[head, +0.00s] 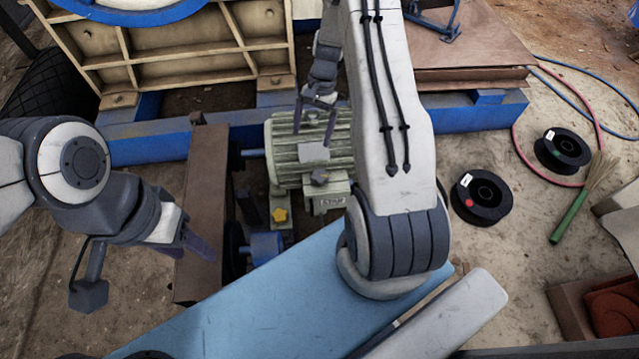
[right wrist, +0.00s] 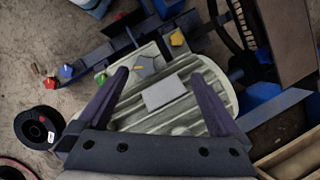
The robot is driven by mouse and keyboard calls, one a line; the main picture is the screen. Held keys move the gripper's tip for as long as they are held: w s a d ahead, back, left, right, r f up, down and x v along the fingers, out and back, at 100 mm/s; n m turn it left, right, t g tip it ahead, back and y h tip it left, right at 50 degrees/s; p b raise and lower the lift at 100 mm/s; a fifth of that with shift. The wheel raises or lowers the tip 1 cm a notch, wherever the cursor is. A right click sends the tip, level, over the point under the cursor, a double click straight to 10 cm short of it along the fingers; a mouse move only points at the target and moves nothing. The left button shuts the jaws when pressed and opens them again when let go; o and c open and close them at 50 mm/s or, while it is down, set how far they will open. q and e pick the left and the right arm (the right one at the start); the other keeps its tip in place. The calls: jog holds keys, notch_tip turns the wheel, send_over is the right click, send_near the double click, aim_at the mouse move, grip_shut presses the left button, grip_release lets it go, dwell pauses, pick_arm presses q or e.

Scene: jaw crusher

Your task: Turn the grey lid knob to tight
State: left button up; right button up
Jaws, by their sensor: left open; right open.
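The grey lid knob (head: 320,177) sits on the terminal box at the front of the pale green ribbed motor (head: 283,160). In the right wrist view the grey knob (right wrist: 146,66) shows just beyond a flat grey plate (right wrist: 164,93), and its setting cannot be read. My right gripper (head: 314,124) is open and empty above the motor, its fingers spread to either side of the plate in the wrist view (right wrist: 160,76). The knob lies near the line between the fingertips, apart from them. My left gripper (head: 203,247) is open and empty, left of the motor.
A yellow knob (head: 280,215) is left of the terminal box. A blue panel (head: 270,295) lies in front, and a blue beam (head: 150,140) runs behind. Two black spools (head: 483,197) (head: 563,150) and a green-handled brush (head: 572,215) lie on the ground at right.

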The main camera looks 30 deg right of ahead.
aim_at(320, 175)
jog(key=s+d+f+m+b, duration=0.1)
jog(key=d+f+m+b, duration=0.1)
jog(key=d+f, duration=0.45)
jog(key=shift+y, duration=0.3)
jog(key=b+x, duration=0.1)
jog(key=x, duration=0.5)
jog(key=a+b+x, duration=0.1)
jog(key=x, duration=0.5)
jog(key=shift+r, duration=0.2)
pick_arm(q)
notch_tip(320, 175, down, 6)
jog(key=shift+r, duration=0.1)
pick_arm(e)
jog(key=c, duration=1.4)
